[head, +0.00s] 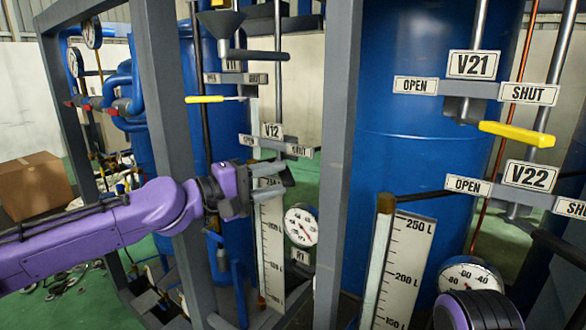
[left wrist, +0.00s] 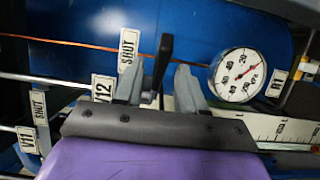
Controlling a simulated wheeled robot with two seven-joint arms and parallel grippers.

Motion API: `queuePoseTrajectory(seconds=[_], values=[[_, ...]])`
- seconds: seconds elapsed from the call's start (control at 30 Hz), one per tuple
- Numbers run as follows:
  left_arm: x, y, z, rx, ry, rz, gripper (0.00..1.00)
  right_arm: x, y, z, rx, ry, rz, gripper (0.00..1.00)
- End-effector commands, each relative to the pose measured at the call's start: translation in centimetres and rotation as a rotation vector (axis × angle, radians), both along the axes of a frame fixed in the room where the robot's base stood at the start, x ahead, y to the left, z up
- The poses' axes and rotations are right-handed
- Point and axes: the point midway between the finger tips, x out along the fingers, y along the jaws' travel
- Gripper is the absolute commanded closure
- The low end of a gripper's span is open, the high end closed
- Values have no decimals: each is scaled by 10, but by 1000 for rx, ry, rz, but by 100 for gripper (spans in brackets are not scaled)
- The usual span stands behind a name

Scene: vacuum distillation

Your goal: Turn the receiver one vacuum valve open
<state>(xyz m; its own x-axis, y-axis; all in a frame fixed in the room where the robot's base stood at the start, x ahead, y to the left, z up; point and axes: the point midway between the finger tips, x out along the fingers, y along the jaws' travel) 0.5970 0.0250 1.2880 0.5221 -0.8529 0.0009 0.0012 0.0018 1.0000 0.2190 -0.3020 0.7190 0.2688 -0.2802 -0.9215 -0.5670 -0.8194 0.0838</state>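The V12 valve plate (head: 271,130) is on receiver one's pipework, with an OPEN label (head: 249,140) on its left and a SHUT label (head: 299,151) on its right. It also shows in the left wrist view (left wrist: 102,89). My left gripper (head: 272,179) is just below this plate. In the left wrist view its two grey fingers stand apart, with a dark lever-like part (left wrist: 162,62) between them. Gaps seem to show on both sides, but contact is hard to judge. The V11 plate (head: 232,65) is above, with a yellow handle (head: 205,99) pointing left.
Grey frame posts (head: 340,120) stand beside my left arm. The R1 gauge (head: 301,226) and a level scale (head: 270,245) are below the gripper. At right are the V21 plate (head: 472,64), a yellow handle (head: 516,134) and the V22 plate (head: 530,176). A cardboard box (head: 35,186) sits far left.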

Motion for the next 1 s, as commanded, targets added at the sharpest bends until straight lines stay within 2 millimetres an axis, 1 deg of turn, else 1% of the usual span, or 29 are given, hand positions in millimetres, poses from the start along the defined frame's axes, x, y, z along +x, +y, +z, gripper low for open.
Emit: queuePoseTrajectory(seconds=[0.03, 0.2, 0.33, 0.57, 0.6, 0.63, 0.67, 0.7, 0.9, 1.0], values=[[6, -11, 3, 2, 2, -2, 61, 0, 0, 9, 0, 0, 0, 51], [21, -35, 2, 2, 2, -1, 61, 0, 0, 18, 0, 0, 0, 51], [27, -43, 0, 2, 1, 1, 61, 0, 0, 20, 0, 0, 0, 51], [27, -44, -1, 1, 0, 1, 61, 0, 0, 19, 0, 0, 0, 51], [27, -44, -1, 1, 1, 1, 67, 0, 0, 19, 0, 0, 0, 51], [27, -44, -1, 2, 1, 1, 77, 0, 0, 19, 0, 0, 0, 51], [27, -44, -1, 2, 1, 1, 87, 0, 0, 19, 0, 0, 0, 51], [27, -44, -1, 2, 1, 1, 100, 0, 0, 19, 0, 0, 0, 51], [27, -44, -1, 2, 1, 0, 100, 0, 0, 19, 0, 0, 0, 51], [26, -40, -1, 2, 1, -5, 100, 0, 0, 18, 0, 0, 0, 51]])
